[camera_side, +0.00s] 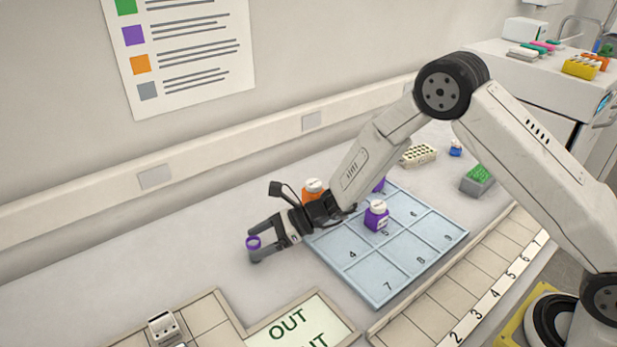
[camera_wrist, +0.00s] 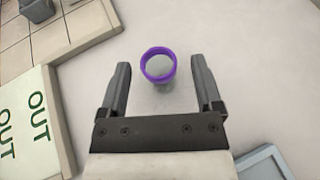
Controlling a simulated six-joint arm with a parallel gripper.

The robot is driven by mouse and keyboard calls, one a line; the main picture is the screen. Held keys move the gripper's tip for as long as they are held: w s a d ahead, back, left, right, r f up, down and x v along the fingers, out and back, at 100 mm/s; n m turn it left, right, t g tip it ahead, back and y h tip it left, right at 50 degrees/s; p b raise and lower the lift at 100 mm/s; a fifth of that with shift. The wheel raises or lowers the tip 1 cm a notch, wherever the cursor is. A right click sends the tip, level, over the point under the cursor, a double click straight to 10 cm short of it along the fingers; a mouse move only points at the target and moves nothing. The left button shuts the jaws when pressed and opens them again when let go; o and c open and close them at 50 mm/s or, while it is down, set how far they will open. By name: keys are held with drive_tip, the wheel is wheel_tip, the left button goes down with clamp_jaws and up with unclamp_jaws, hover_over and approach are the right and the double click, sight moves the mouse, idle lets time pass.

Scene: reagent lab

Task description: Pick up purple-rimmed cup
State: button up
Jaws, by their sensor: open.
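The purple-rimmed cup (camera_wrist: 158,65) is in the wrist view, a small pale cup with a purple ring at its top. It lies between the two fingers of my gripper (camera_wrist: 164,84), near their tips, with a visible gap on each side. In the side view the purple rim of the cup (camera_side: 253,243) shows between the fingertips of my gripper (camera_side: 253,245). The gripper is open and low over the white bench. The lower part of the cup is mostly hidden in the side view.
A blue numbered tray (camera_side: 380,290) stands right of my gripper, bearing a purple bottle (camera_side: 376,216). An orange bottle (camera_side: 312,191) is just behind my gripper. An OUT mat (camera_side: 300,325) is in front. The bench to the left is clear.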

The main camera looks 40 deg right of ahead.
drive_tip(key=shift+x, duration=1.8)
clamp_jaws()
